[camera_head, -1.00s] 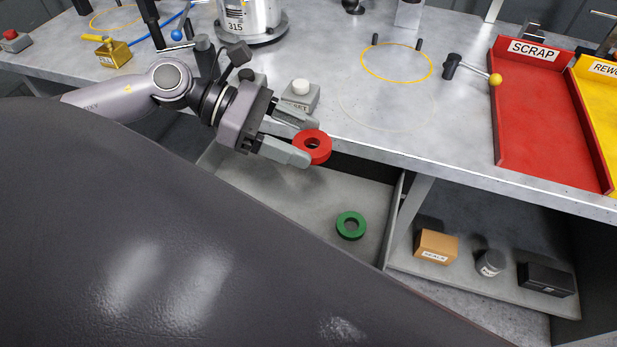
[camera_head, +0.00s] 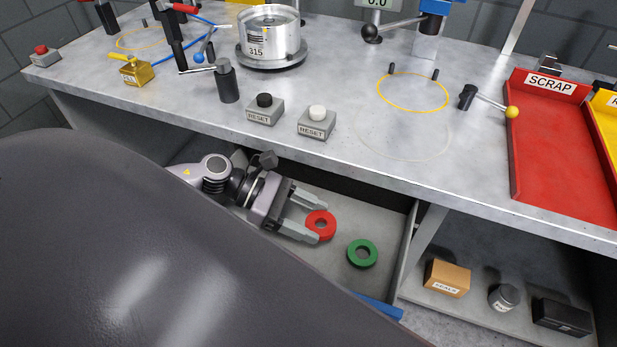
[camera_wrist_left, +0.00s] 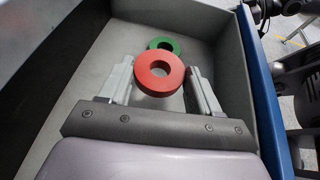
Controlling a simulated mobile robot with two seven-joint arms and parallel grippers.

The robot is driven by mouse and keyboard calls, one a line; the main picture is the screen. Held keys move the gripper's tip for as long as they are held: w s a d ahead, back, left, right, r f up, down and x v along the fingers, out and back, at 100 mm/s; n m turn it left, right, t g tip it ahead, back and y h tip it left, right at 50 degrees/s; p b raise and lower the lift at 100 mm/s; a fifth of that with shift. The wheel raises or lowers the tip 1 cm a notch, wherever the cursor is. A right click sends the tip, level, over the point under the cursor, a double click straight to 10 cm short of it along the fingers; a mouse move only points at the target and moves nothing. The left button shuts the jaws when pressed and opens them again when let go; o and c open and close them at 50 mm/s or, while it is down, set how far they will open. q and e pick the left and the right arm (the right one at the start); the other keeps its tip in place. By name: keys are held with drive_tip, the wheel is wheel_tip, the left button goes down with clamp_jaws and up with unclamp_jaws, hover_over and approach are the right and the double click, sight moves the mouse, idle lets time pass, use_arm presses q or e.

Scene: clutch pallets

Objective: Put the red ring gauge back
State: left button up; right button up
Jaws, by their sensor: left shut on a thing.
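The red ring gauge (camera_head: 320,224) is held between the fingers of my left gripper (camera_head: 316,222). In the left wrist view the red ring (camera_wrist_left: 159,86) sits between the two fingertips (camera_wrist_left: 160,84), with its hole facing the camera. The gripper is over the open grey drawer (camera_head: 343,190) below the table top. The green ring gauge (camera_head: 362,253) lies on the drawer floor to the right of the red one. In the left wrist view the green ring (camera_wrist_left: 163,44) is beyond the red ring. I cannot tell whether the red ring touches the drawer floor. My right gripper is not in view.
The bench edge (camera_head: 370,178) runs just above and behind the arm. Two reset buttons (camera_head: 265,110) stand near that edge. The drawer's blue front (camera_head: 382,307) shows at the bottom. A shelf with a brown box (camera_head: 447,278) is at the right. Drawer floor around the green ring is clear.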

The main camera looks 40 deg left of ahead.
use_arm(q)
drive_tip(key=shift+f, duration=1.85)
drive_tip(key=shift+f+b, duration=0.65)
drive_tip(key=shift+b, duration=0.25)
drive_tip(key=o, duration=1.3)
drive_tip(key=shift+r, duration=0.1)
